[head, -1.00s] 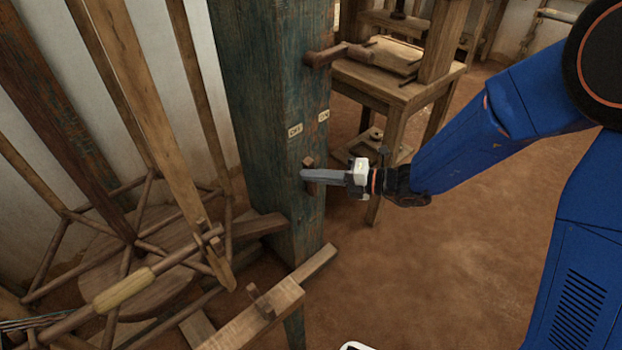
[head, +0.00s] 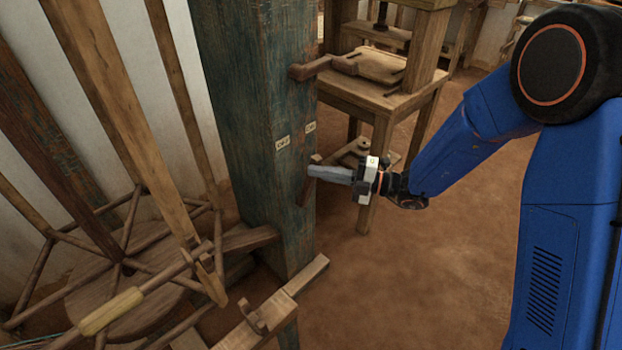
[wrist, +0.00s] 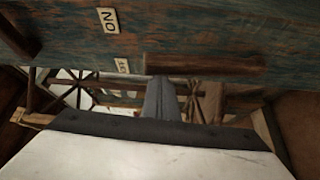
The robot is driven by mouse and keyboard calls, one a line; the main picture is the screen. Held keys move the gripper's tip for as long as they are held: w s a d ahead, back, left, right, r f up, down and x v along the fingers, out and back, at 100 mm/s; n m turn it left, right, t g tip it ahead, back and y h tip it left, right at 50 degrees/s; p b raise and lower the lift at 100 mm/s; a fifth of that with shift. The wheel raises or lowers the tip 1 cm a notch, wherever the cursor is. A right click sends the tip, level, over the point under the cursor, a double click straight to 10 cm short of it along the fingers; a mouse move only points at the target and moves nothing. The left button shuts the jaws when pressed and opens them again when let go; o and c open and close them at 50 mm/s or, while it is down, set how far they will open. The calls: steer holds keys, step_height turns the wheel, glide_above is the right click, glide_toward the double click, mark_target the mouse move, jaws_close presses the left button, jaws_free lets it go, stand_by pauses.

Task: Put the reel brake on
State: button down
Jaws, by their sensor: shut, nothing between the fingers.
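The brake lever (head: 303,191) is a dark wooden bar low on the blue-green post (head: 262,190), leaning with its upper end to the right in the head view. The OFF label (head: 283,143) and ON label (head: 310,127) are above it, ON at right. My gripper (head: 312,171) is shut and empty, its fingertips at the lever's upper part and hiding some of it. In the wrist view the lever (wrist: 205,64) lies across, just beyond my closed fingers (wrist: 160,100); the ON label (wrist: 108,20) shows above the OFF label (wrist: 122,65). I cannot tell whether they touch.
A wooden crank-like handle (head: 312,69) sticks out of the post higher up. A spoked wooden reel (head: 110,262) stands at left, with a notched beam (head: 275,305) in front. A wooden bench (head: 385,95) is behind the post. The floor at right is clear.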

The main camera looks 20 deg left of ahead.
steer(key=shift+w+d+f+m, duration=0.1)
steer(key=shift+w+d+m, duration=0.15)
steer(key=shift+w, duration=0.55)
steer(key=shift+w+d+f+m, duration=0.15)
steer(key=shift+w+d, duration=0.2)
steer(key=shift+w, duration=0.45)
steer(key=shift+w+d, duration=0.1)
